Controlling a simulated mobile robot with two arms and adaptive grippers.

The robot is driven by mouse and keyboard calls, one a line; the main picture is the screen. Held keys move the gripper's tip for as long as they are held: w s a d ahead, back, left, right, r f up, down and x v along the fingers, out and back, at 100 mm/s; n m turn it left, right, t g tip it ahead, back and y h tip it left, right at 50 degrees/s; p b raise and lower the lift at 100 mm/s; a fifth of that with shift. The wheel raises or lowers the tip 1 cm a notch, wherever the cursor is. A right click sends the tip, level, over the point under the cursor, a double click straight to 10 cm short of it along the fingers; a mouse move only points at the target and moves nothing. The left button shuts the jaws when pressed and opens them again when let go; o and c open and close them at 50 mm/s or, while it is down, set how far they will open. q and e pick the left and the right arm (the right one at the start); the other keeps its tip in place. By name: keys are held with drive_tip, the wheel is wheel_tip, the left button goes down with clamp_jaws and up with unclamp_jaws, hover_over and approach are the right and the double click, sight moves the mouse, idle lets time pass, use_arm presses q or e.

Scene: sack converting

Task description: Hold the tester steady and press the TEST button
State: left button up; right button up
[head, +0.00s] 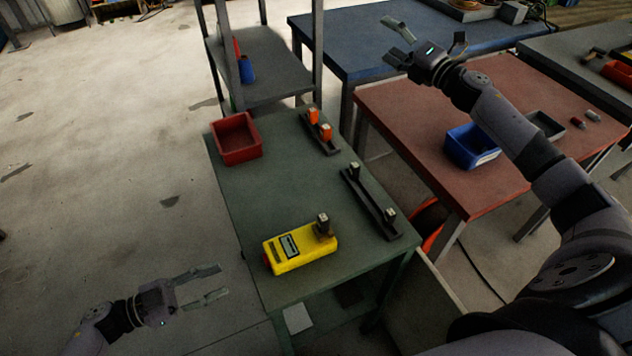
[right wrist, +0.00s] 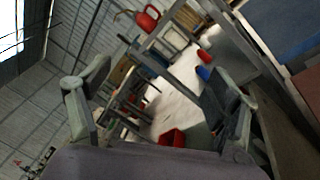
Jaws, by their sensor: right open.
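The yellow tester (head: 290,257) lies on the near end of the green table, with a small display on its top. A dark block with a pale top (head: 322,225) sits at its right end. A small red part shows at its left end; I cannot read any TEST label. My left gripper (head: 222,281) is open and empty, left of the table and apart from the tester, its fingers pointing toward it. My right gripper (head: 425,30) is open and empty, raised near the blue table, far from the tester; its spread fingers show in the right wrist view (right wrist: 165,90).
A red-topped table (head: 400,105) with a blue bin (head: 471,147) stands right.

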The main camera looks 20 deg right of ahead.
drive_tip(key=s+a+n+g+y, duration=0.2)
drive_tip(key=a+n+g+y, duration=0.45)
drive_tip(key=a, duration=0.95)
drive_tip(key=s+a+f+n+g+y, duration=0.1)
drive_tip(key=s+a+n+g+y, duration=0.15)
drive_tip(key=a+n, duration=0.35)
drive_tip(key=s+a+f+n+g+y, duration=0.1)
drive_tip(key=s+a+n+g, duration=0.25)
drive_tip(key=a, duration=0.35)
drive_tip(key=n+g+h, duration=0.6)
drive_tip(key=n+h, duration=0.6)
drive_tip(key=h, duration=0.2)
hover_over(316, 232)
wheel_tip(316, 232, down, 10)
wheel_tip(316, 232, down, 16)
drive_tip(key=shift+f, duration=0.1)
drive_tip(key=shift+c, duration=0.2)
